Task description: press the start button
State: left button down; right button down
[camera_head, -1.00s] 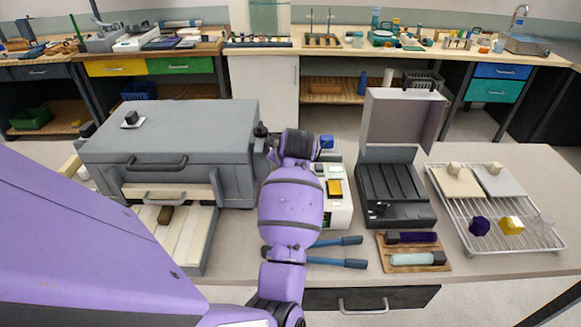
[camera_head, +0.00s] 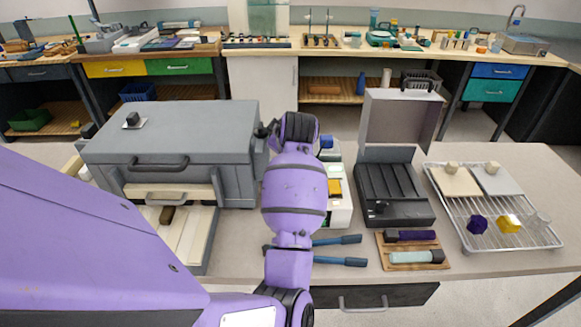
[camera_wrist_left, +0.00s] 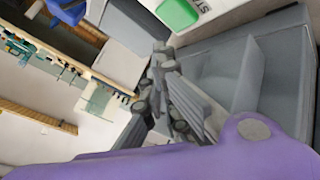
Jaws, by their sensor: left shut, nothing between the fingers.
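A green button (camera_wrist_left: 178,11) sits on a white panel (camera_wrist_left: 215,6) at the top edge of the left wrist view, with partly cut-off lettering beside it. In the head view a white device (camera_head: 341,212) with a yellow-orange patch stands right of my left arm, which hides part of it. The green button is not clearly seen there. My left gripper (camera_wrist_left: 160,56) is shut and empty, its dark fingers apart from the button in the wrist picture. In the head view my own wrist largely hides the gripper. My right gripper is not in view.
A grey furnace-like box (camera_head: 175,140) stands close on the left. Right of the device are an open dark case (camera_head: 395,190), a wooden board (camera_head: 385,262) with two rods, and a wire rack (camera_head: 455,215). Blue-handled tongs (camera_head: 340,261) lie in front.

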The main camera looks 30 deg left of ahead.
pick_arm(q)
jog(key=shift+r, duration=1.25)
